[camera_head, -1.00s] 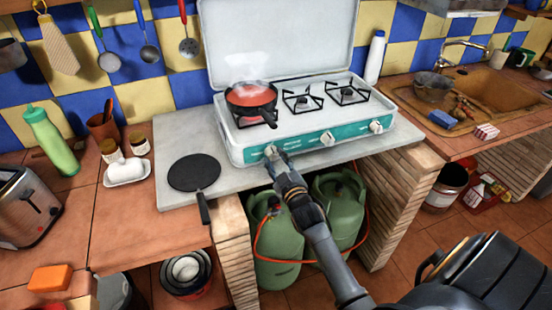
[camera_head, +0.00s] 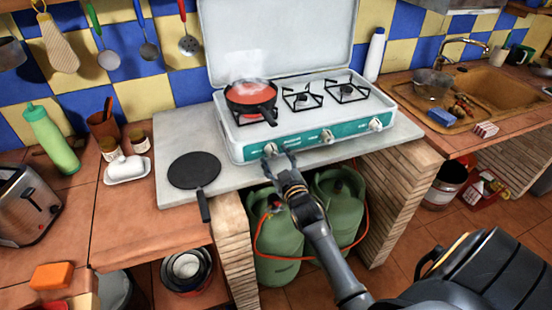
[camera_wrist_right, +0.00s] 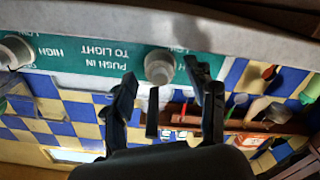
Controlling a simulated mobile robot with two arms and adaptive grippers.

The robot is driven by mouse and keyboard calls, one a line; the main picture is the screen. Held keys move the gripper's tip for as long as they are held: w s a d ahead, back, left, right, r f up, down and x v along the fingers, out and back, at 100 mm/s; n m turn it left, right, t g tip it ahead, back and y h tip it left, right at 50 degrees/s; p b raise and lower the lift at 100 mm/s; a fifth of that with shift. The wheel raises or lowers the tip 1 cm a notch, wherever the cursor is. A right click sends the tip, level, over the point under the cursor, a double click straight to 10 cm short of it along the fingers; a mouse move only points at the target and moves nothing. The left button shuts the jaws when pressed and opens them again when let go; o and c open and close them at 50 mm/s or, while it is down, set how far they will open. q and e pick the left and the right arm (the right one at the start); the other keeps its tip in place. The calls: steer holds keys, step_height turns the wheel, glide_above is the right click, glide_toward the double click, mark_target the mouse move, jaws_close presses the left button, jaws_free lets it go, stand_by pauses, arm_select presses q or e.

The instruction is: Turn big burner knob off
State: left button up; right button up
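The white camping stove (camera_head: 240,148) has a teal front panel with several white knobs. The left knob (camera_head: 270,149) sits below the burner that carries a dark pan (camera_head: 250,98) of steaming red food. My right gripper (camera_head: 279,162) is just in front of and below this knob, with its fingers spread. In the right wrist view the knob (camera_wrist_right: 158,67) shows beyond the gap between the open fingers (camera_wrist_right: 168,95), and nothing is held. I cannot tell the knob's setting. My left gripper is not in view.
The middle knob (camera_head: 327,136) and right knob (camera_head: 376,124) are along the same panel. A black flat pan (camera_head: 194,171) lies on the slab left of the stove. Green gas bottles (camera_head: 278,240) with an orange hose stand under the slab, behind my right arm.

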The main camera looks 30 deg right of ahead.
steer(key=shift+s, duration=0.15)
steer(key=v, duration=1.1)
steer(key=shift+s, duration=0.35)
